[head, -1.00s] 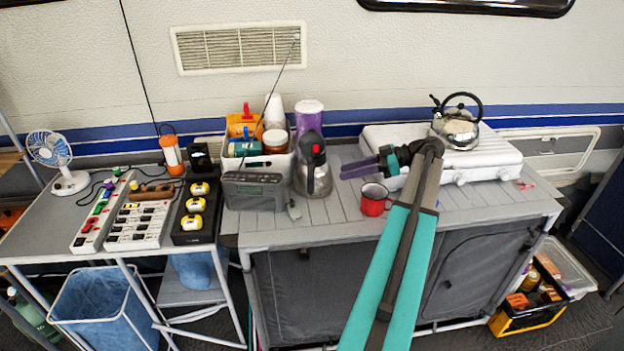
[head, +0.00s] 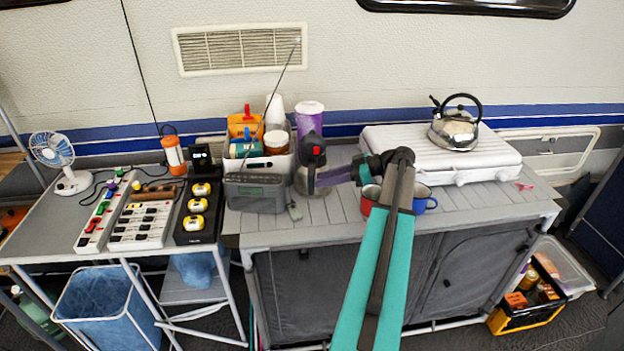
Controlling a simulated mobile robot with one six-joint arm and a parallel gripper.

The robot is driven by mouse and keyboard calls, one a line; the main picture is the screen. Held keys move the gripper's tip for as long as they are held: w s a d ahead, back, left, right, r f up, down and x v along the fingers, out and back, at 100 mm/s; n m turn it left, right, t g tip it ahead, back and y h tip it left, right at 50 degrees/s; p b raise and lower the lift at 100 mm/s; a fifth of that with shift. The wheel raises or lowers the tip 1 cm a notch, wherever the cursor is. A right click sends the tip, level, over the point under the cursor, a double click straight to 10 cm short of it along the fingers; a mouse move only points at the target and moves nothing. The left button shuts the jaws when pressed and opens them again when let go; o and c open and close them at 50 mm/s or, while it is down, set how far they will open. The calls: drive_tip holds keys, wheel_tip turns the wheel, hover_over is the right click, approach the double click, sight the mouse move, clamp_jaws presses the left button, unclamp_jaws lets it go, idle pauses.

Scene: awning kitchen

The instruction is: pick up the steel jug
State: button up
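The steel jug (head: 304,181), with a dark top and a red spot, stands upright on the slatted counter, right of the radio. My gripper (head: 328,177) has purple fingers and reaches in from the right. Its fingertips overlap the jug's right side, around the handle, in the picture. Whether they touch the jug, and how wide apart the fingers are, cannot be made out.
A red mug (head: 368,199) and a blue mug (head: 424,199) stand beside my arm, partly hidden by it. The radio (head: 254,193) and a filled caddy (head: 283,160) crowd the jug's left. A kettle (head: 455,130) stands on the white stove (head: 400,141). The counter's front left is clear.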

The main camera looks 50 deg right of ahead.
sight(311, 186)
drive_tip(key=p+x, duration=0.2)
drive_tip(key=x, duration=0.2)
drive_tip(key=shift+a+r, duration=0.1)
drive_tip(key=shift+r, duration=0.1)
drive_tip(key=shift+w+a+f, duration=0.25)
drive_tip(key=shift+w+f, duration=0.05)
drive_tip(key=shift+w, duration=0.2)
drive_tip(key=shift+c, duration=0.5)
clamp_jaws()
drive_tip(key=shift+r, duration=0.1)
idle(0.9)
